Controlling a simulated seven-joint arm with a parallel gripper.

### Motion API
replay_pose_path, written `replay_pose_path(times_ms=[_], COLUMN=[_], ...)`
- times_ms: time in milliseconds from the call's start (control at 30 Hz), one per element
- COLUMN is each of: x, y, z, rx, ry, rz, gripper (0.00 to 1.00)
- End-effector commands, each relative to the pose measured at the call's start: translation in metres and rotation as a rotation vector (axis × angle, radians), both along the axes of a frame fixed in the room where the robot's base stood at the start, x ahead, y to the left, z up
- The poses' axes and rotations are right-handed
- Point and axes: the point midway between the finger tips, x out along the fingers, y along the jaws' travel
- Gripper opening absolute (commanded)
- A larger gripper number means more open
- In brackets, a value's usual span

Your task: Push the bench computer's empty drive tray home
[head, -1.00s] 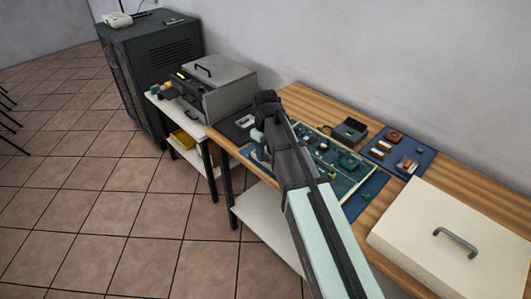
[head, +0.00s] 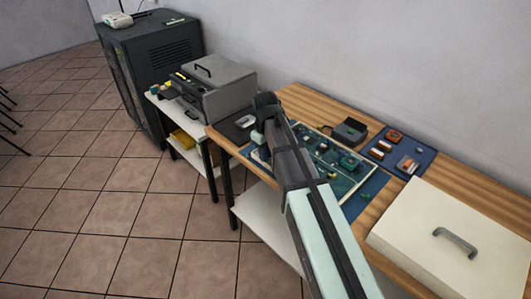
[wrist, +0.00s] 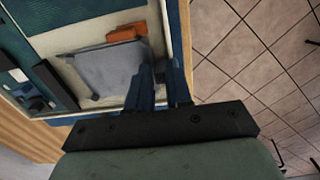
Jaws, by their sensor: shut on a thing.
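In the wrist view, a flat grey piece that looks like the drive tray (wrist: 100,68) lies on a pale panel inside a shallow wood-edged frame, with an orange part (wrist: 126,32) beside it. My gripper (wrist: 164,68) is at the piece's right side, by the frame's edge. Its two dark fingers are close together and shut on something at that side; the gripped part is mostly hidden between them. In the head view, the board (head: 352,184) lies on the wooden bench, partly covered by my arm. The fingertips cannot be made out there.
The wooden bench (head: 305,100) also holds a small dark box (head: 349,130), a blue mat (head: 421,158) with small parts, and a large cream case (head: 455,225) with a handle. A grey case (head: 228,98) stands on the side table. Tiled floor is open in front.

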Motion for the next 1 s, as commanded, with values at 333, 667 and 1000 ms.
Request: replay_pose_path(times_ms=[333,667,1000], x=[-0.002,0.023,0.024], y=[0.002,-0.021,-0.024], z=[0.0,0.0,0.001], rx=[0.006,0.004,0.002], ry=[0.006,0.005,0.002], rz=[0.002,0.0,0.001], gripper=[0.0,0.0,0.25])
